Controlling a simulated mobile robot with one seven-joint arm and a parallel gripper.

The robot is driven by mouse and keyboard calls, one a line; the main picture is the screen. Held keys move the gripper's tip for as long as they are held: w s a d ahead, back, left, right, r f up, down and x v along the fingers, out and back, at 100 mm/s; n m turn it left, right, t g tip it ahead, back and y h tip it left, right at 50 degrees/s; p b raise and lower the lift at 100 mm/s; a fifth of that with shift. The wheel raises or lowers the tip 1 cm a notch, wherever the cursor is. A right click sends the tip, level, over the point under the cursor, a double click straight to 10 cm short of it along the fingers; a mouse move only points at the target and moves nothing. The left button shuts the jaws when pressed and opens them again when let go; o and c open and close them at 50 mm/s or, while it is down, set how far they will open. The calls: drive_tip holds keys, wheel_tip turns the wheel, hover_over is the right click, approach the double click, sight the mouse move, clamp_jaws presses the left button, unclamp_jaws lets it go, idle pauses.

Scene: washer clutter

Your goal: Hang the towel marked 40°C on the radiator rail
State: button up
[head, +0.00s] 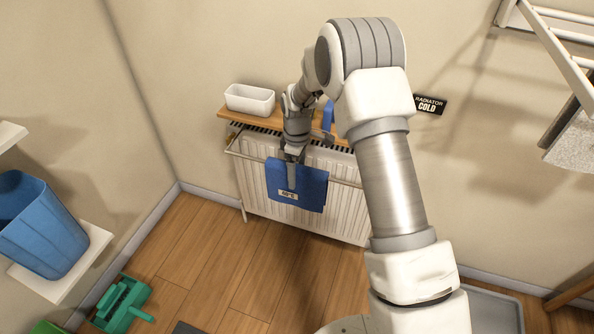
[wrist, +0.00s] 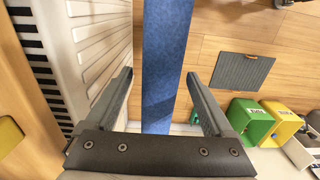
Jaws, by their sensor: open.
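A blue towel (head: 312,190) hangs over the radiator rail (head: 347,183) on the front of the white radiator (head: 247,187). Its pale label is small and seems to read 40°C, but I cannot be sure of the digits. My gripper (head: 291,180) is at the towel in the head view, pointing down over its upper part. In the wrist view my gripper (wrist: 160,75) is open, with a finger on each side of the blue towel (wrist: 163,45), which shows as a narrow strip. The fingers appear apart from the cloth.
A wooden shelf (head: 235,117) above the radiator holds a white bin (head: 249,99) and a blue item (head: 328,116) partly behind my arm. A sign (head: 430,104) reads RADIATOR COLD. Green and yellow boxes (wrist: 249,121) and a grey mat (wrist: 240,69) are on the floor side.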

wheel_tip(320, 180, up, 16)
drive_tip(key=r+p, duration=0.1)
drive_tip(key=p, duration=0.4)
drive_tip(key=s+d+r+m+t, duration=0.1)
drive_tip(key=s+d+r+m, duration=0.15)
drive_tip(key=r, duration=0.25)
drive_tip(key=s+d+r+m, duration=0.1)
drive_tip(key=s+r, duration=0.2)
drive_tip(key=r, duration=0.3)
drive_tip(key=s+d+r+m+t, duration=0.2)
drive_tip(key=s+d+r+m, duration=0.1)
drive_tip(key=s, duration=0.5)
drive_tip(key=s+d+r+m+t, duration=0.15)
drive_tip(key=s+m, duration=0.25)
drive_tip(key=s, duration=0.5)
drive_tip(key=s+d+r+m+t, duration=0.1)
drive_tip(key=s+d+r+m, duration=0.2)
drive_tip(key=s, duration=0.5)
wheel_tip(320, 180, up, 16)
drive_tip(key=p, duration=1.5)
drive_tip(key=shift+s+p, duration=0.3)
drive_tip(key=shift+s, duration=0.05)
